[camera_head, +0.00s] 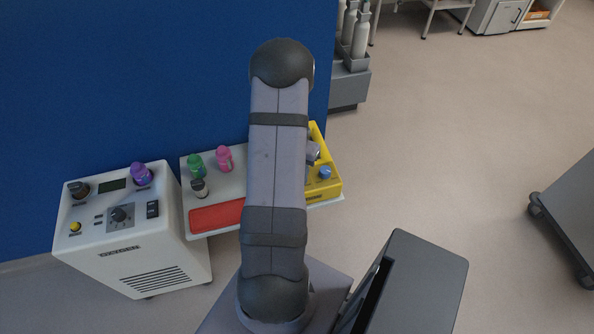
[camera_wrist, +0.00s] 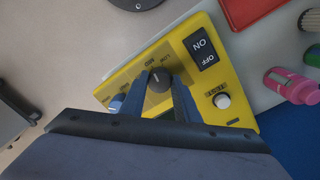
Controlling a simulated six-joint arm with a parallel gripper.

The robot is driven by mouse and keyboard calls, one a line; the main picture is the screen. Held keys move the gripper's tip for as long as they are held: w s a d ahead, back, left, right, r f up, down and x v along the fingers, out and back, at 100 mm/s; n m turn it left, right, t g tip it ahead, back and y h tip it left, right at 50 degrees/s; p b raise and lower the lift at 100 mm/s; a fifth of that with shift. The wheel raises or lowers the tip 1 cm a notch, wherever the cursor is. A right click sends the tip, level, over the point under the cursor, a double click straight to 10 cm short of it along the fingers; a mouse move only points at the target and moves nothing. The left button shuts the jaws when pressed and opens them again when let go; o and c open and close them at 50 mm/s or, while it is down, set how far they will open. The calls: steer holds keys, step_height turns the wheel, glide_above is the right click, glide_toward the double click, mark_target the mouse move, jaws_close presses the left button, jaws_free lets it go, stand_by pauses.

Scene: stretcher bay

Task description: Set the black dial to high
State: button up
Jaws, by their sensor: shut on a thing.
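A black dial (camera_wrist: 158,80) sits on a yellow panel (camera_wrist: 186,70) in the wrist view. The two fingers of my gripper (camera_wrist: 161,85) are on either side of it and shut on it. A pale mark shows on the dial's face. In the head view, the yellow panel (camera_head: 334,190) lies at the right end of a white table, and my arm hides the dial there.
The panel also carries a black ON/OFF switch (camera_wrist: 201,48), a white button (camera_wrist: 222,101) and a blue knob (camera_wrist: 117,102). A red mat (camera_head: 215,217) and several small bottles lie left of my arm. A white machine (camera_head: 150,262) with knobs stands further left.

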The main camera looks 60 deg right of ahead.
steer(key=n+p, duration=0.1)
steer(key=n, duration=0.4)
steer(key=shift+r+n+p, duration=0.15)
steer(key=shift+n+p, duration=0.15)
steer(key=shift+p, duration=0.1)
steer(key=n+p, duration=0.1)
steer(key=n, duration=0.4)
steer(key=shift+h+p, duration=0.3)
steer(key=shift+d+n, duration=0.1)
steer(key=shift+n, duration=0.2)
steer(key=o, duration=1)
steer(key=shift+o, duration=0.2)
steer(key=shift+a+r+b, duration=0.2)
steer(key=shift+r+b, duration=0.1)
steer(key=shift+r, duration=3.25)
